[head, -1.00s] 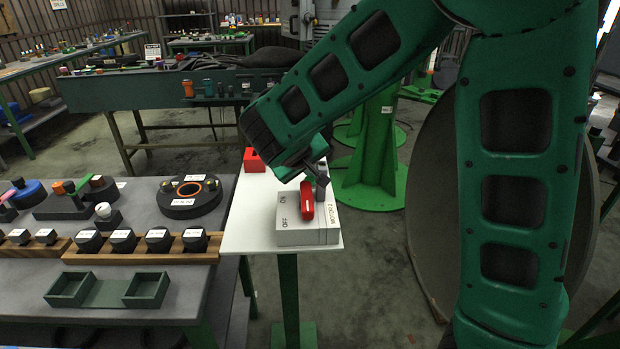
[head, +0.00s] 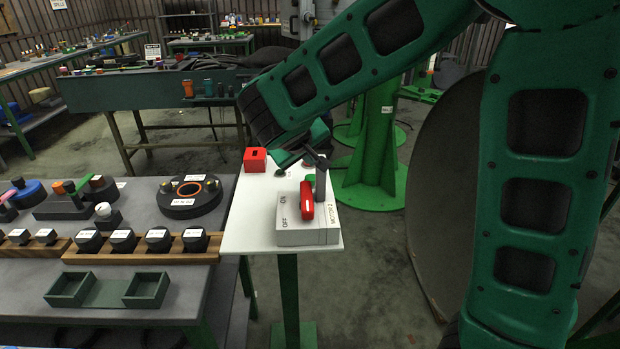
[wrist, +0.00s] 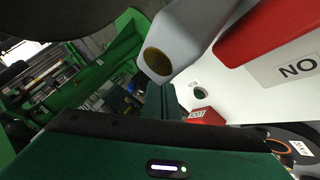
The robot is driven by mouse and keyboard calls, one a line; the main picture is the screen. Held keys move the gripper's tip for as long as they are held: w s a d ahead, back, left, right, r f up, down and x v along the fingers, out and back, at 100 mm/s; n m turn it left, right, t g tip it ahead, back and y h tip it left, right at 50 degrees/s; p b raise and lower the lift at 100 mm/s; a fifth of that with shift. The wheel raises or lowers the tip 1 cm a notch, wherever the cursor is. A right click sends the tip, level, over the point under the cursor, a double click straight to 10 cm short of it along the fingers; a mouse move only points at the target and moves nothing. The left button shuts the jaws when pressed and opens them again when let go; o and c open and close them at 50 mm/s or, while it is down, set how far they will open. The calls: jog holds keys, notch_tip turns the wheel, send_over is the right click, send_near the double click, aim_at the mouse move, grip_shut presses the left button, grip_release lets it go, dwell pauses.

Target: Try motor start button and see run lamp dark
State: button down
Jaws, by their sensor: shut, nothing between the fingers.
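A white switch box (head: 308,236) with a red handle (head: 307,203) sits on the white stand (head: 257,207). Its top is marked ON and OFF. The handle also shows at upper right in the wrist view (wrist: 265,30). My gripper (head: 320,187) is shut and empty, pointing down just behind the handle; I cannot tell if it touches the box. Its grey fingertip shows in the wrist view (wrist: 156,63). I cannot make out a lit lamp.
A red block (head: 255,160) stands at the stand's back left corner. The grey table (head: 215,270) at left holds a wooden rack (head: 140,250), a black disc (head: 190,196) and green trays (head: 147,289). The stand's left strip is clear.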

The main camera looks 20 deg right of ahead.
jog(key=shift+r, duration=1.65)
jog(key=s+d+f+m+g, duration=0.3)
jog(key=s+d+m+g, duration=0.15)
jog(key=s+d, duration=1.05)
jog(key=s+d+f+m+g+y, duration=0.1)
jog(key=s+f+m+y, duration=0.1)
jog(key=s, duration=0.9)
jog(key=s+d+f+m+g+y, duration=0.1)
jog(key=s+d+m+g+y, duration=0.1)
jog(key=s, duration=0.9)
jog(key=shift+d+f+y, duration=0.15)
jog(key=shift+f+y, duration=0.25)
jog(key=shift+y, duration=0.2)
